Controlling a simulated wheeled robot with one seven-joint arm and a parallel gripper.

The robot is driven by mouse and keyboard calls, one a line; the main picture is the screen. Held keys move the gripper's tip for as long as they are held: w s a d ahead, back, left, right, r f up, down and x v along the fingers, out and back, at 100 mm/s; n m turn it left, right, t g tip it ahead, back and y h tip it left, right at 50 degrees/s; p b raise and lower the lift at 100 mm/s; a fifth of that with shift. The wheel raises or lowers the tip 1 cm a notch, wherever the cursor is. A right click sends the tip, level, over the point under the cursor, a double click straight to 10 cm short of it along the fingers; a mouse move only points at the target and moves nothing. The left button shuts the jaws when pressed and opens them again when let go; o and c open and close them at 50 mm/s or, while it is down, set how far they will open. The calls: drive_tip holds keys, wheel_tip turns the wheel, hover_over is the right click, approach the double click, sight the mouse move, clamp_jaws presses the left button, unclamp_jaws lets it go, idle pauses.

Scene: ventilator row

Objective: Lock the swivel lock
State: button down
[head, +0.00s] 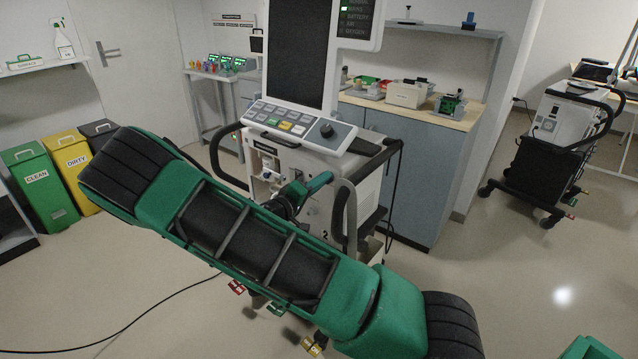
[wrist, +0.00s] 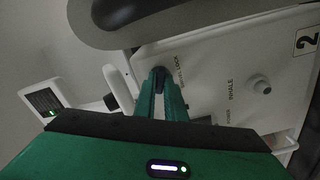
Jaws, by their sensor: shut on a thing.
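The ventilator (head: 262,158) stands upright in the middle of the head view, with its screen above and a panel of keys and a dial below it. My gripper (head: 327,178) reaches the panel just under the keys. In the wrist view, the green fingers of my gripper (wrist: 164,90) are closed on the knob. The fingertips partly cover it, so its exact turn angle cannot be told. The head view hides it.
A port marked INHALE (wrist: 260,85) protrudes from the panel nearby. A thick grey handle (wrist: 150,15) borders it. Green (head: 38,182) and yellow (head: 75,170) bins stand at left; a counter (head: 425,160) stands behind. Another machine (head: 555,125) is at right. A cable crosses the floor.

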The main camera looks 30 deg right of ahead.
drive_tip(key=n, duration=0.5)
drive_tip(key=shift+w+a+f, duration=0.1)
drive_tip(key=shift+w+a, duration=0.05)
drive_tip(key=shift+w, duration=0.05)
idle(0.5)
drive_tip(key=c, duration=1.8)
unclamp_jaws()
drive_tip(key=shift+s, duration=0.1)
drive_tip(key=v, duration=1)
drive_tip(key=shift+s+a, duration=0.15)
drive_tip(key=shift+a, duration=0.15)
